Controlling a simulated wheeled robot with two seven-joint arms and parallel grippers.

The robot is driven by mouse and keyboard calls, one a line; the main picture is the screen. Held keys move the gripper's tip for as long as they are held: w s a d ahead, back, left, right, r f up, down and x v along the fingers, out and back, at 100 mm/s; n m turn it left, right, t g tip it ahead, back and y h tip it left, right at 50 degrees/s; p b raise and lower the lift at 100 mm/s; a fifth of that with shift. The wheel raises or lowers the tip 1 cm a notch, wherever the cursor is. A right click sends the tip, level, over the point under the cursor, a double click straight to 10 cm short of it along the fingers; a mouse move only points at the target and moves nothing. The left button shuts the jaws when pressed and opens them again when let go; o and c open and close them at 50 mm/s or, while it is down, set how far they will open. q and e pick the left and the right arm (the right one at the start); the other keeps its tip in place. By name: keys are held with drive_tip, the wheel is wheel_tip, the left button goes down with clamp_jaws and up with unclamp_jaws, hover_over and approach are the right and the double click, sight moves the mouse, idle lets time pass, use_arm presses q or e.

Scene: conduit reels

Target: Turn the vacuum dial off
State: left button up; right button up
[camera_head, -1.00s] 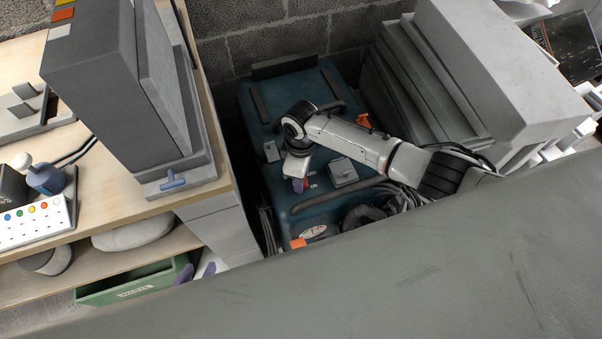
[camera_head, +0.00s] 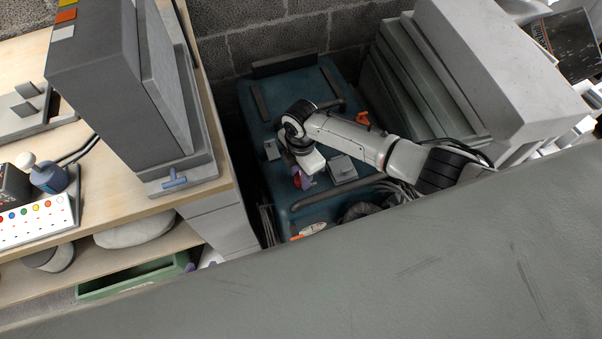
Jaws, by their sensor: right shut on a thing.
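A blue vacuum unit (camera_head: 281,100) stands low against the block wall. Its dial (camera_head: 297,178) shows as a small red patch on the front part of the top, mostly covered by my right gripper (camera_head: 303,181). That gripper, with purple fingertips, reaches down from the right arm and is shut on the dial. The dial's exact pointing and the labels around it are hidden or too small to read. My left gripper (camera_head: 201,265) shows only in part, its purple fingertips apart beside the lower shelf, the rest hidden behind the grey foreground surface.
A grey box (camera_head: 117,85) stands on the wooden bench (camera_head: 120,202) at left, with a green bin (camera_head: 95,290) below. Grey slabs (camera_head: 488,65) rise at right. A raised handle bar (camera_head: 338,191) lies near the dial. A grey surface (camera_head: 330,290) fills the foreground.

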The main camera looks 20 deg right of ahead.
drive_tip(key=shift+n, duration=0.7)
drive_tip(key=o, duration=1)
drive_tip(key=shift+o, duration=0.2)
use_arm(q)
drive_tip(key=p, duration=0.1)
drive_tip(key=r+p, duration=0.1)
drive_tip(key=shift+s+a+r+p, duration=0.1)
drive_tip(key=shift+s+a+p, duration=0.1)
drive_tip(key=shift+a+p, duration=0.15)
use_arm(e)
wheel_tip(320, 180, up, 10)
drive_tip(key=shift+r, duration=0.2)
use_arm(q)
drive_tip(key=shift+r, duration=0.15)
